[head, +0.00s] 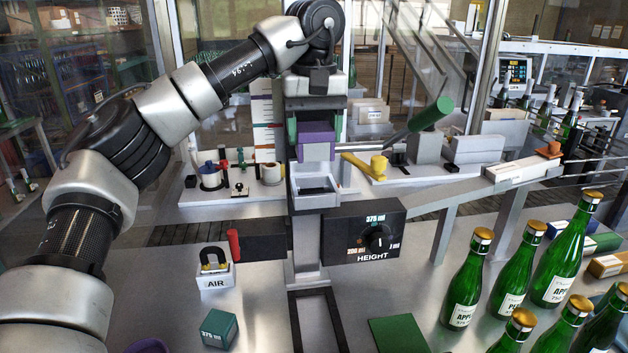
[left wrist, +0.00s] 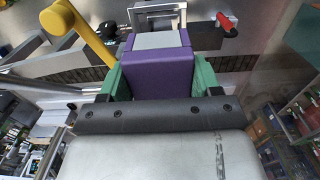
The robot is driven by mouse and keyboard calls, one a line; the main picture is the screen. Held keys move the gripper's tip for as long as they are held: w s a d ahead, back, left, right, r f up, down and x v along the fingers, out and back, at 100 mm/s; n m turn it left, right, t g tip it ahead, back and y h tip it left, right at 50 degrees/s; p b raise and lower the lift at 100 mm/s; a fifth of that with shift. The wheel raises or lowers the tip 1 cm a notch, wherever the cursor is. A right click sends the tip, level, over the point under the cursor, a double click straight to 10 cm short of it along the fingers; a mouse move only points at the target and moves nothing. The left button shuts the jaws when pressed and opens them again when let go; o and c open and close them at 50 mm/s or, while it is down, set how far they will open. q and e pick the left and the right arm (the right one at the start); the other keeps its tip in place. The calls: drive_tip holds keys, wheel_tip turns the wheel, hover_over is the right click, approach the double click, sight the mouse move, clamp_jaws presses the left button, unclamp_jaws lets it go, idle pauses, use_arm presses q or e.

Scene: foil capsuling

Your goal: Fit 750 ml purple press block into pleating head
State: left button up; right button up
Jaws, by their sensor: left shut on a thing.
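The purple press block (head: 317,143) is held between the green finger pads of my left gripper (head: 318,128), which points down in the head view. In the left wrist view the purple block (left wrist: 158,75) sits between both green pads of the gripper (left wrist: 160,82), with a grey face at its far end. Below the block in the head view is an open, grey-rimmed rectangular socket (head: 316,203) on the metal column, apparently the pleating head. The block appears above the socket, with a visible gap. My right gripper is not in view.
A black HEIGHT box (head: 362,233) with a knob stands right of the column. A yellow lever (head: 367,165) is close right of the socket. A teal 375 ml block (head: 219,330) and an AIR unit (head: 215,272) stand front left. Green bottles (head: 509,272) crowd the right.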

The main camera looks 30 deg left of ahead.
use_arm(q)
wheel_tip(320, 180, down, 8)
drive_tip(key=p, duration=0.1)
drive_tip(key=shift+r, duration=0.2)
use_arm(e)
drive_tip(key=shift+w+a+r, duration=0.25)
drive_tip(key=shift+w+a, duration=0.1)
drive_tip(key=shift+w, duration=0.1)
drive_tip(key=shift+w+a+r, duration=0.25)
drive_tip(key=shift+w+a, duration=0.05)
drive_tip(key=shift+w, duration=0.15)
use_arm(q)
drive_tip(key=shift+w, duration=0.1)
drive_tip(key=o, duration=1)
drive_tip(key=shift+a+f, duration=0.1)
drive_tip(key=shift+f, duration=0.05)
drive_tip(key=shift+c, duration=0.2)
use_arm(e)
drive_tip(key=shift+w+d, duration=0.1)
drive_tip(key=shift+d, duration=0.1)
